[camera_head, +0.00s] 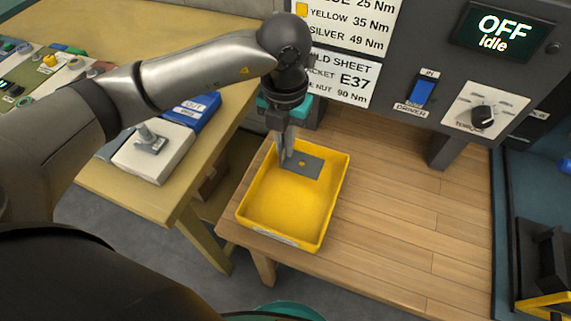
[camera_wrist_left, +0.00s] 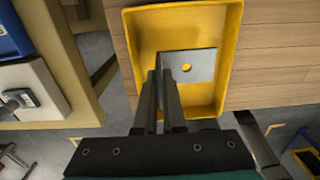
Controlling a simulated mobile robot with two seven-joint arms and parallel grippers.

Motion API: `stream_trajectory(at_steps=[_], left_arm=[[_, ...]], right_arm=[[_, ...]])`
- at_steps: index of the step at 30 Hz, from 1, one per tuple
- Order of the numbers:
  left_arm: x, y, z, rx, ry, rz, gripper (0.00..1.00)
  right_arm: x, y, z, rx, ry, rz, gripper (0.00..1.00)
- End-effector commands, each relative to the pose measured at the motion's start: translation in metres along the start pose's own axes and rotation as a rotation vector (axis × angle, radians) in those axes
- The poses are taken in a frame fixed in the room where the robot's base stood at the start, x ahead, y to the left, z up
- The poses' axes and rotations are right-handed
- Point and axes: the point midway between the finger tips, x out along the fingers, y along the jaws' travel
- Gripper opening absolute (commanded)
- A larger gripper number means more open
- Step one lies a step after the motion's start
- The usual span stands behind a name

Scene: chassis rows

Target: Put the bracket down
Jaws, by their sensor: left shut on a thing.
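The bracket (camera_head: 310,167) is a flat grey metal plate with a round hole. It is over or in the far part of the yellow tray (camera_head: 243,208); I cannot tell whether it touches the tray floor. My left gripper (camera_head: 286,156) points down over the tray and is shut on the bracket's left side. In the left wrist view the bracket (camera_wrist_left: 204,65) reaches to the right from the fingers (camera_wrist_left: 159,75), inside the outline of the tray (camera_wrist_left: 234,40). The fingers hide the gripped edge. My right gripper is not in view.
The tray stands on a wooden bench (camera_head: 400,225), clear to its right. A yellowish table (camera_head: 150,200) at left holds a white block (camera_head: 150,155) and a blue bin (camera_head: 197,112).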

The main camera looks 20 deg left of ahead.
Motion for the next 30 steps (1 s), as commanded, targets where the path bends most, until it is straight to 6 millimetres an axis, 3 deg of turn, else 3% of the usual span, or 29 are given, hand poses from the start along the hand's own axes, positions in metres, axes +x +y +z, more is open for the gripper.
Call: stream_trajectory(at_steps=[1, 8, 16, 29, 30], left_arm=[[0.011, 0.0, -0.001, 0.0, 0.002, -0.001, 0.0], [0.027, -0.001, 0.0, 0.001, -0.001, -0.001, 0.0], [0.065, -0.001, -0.001, 0.001, 0.002, -0.001, 0.0], [0.07, -0.001, 0.0, 0.002, -0.002, -0.001, 0.0], [0.07, -0.001, 0.0, 0.002, -0.001, -0.001, 0.12]], right_arm=[[0.003, 0.001, 0.0, 0.0, 0.001, 0.002, 0.5], [0.005, 0.002, -0.001, 0.001, 0.003, 0.003, 0.5], [0.013, 0.004, -0.004, 0.003, 0.009, 0.005, 0.5], [0.017, 0.012, -0.008, 0.002, 0.018, 0.016, 0.5], [0.016, 0.013, -0.009, 0.002, 0.019, 0.017, 0.5]])
